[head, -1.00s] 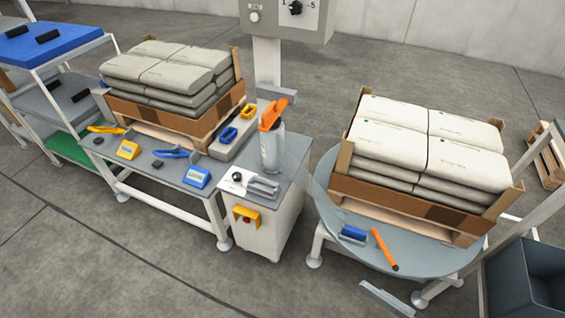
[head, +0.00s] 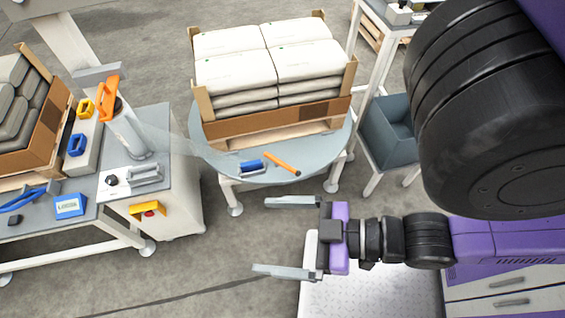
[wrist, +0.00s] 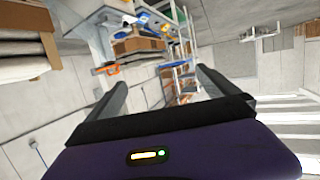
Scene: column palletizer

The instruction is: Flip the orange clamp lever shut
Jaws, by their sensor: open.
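An orange lever (head: 108,97) stands steeply raised at the top of a pale upright film roll (head: 130,136), beside the column on the grey cabinet. An orange piece (wrist: 107,68) in the wrist view may be this same lever. My gripper (head: 262,235) is open and empty, to the right of the cabinet and in front of the round turntable, well apart from the lever. Its two fingers point left in the head view and also frame the wrist view (wrist: 162,80).
The turntable (head: 215,166) carries stacked sacks (head: 265,60), a blue-handled tool (head: 251,167) and an orange bar (head: 282,163). A yellow box with a red button (head: 148,210) juts from the cabinet (head: 180,185). Open floor lies between cabinet and gripper.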

